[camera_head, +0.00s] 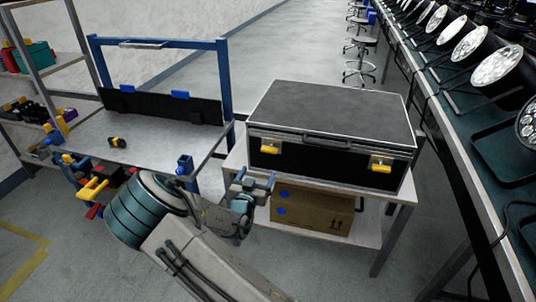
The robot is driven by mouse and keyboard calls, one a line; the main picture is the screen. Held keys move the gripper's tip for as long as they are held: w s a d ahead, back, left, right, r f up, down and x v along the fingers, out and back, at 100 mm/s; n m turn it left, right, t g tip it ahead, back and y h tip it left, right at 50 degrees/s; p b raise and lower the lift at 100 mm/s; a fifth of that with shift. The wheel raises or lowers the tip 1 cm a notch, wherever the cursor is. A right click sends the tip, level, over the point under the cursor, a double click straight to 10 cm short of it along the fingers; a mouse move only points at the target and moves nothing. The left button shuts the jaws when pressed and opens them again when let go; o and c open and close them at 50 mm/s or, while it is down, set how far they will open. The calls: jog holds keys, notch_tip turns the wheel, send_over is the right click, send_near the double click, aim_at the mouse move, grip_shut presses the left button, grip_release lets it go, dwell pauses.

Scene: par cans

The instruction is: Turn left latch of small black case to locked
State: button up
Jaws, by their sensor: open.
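The small black case (330,113) stands closed on a light table, with silver edges and its front facing me. Its left latch (269,147) is a yellow piece on a pale plate at the left of the front. A similar right latch (380,164) is at the right, and a dark handle (327,140) lies between them. Whether the left latch is turned to locked is too small to tell. My gripper (256,180) is open and empty, below and slightly left of the left latch, apart from it in the picture.
A cardboard box (312,209) sits on the shelf under the case's table (400,196). On the left is a workbench with a blue frame (227,85). A long bench with several par cans (495,66) runs along the right.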

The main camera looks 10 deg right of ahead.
aim_at(268, 151)
jog(key=x, duration=1.3)
jog(key=shift+w+d, duration=0.1)
jog(key=shift+d, duration=0.1)
jog(key=c, duration=1)
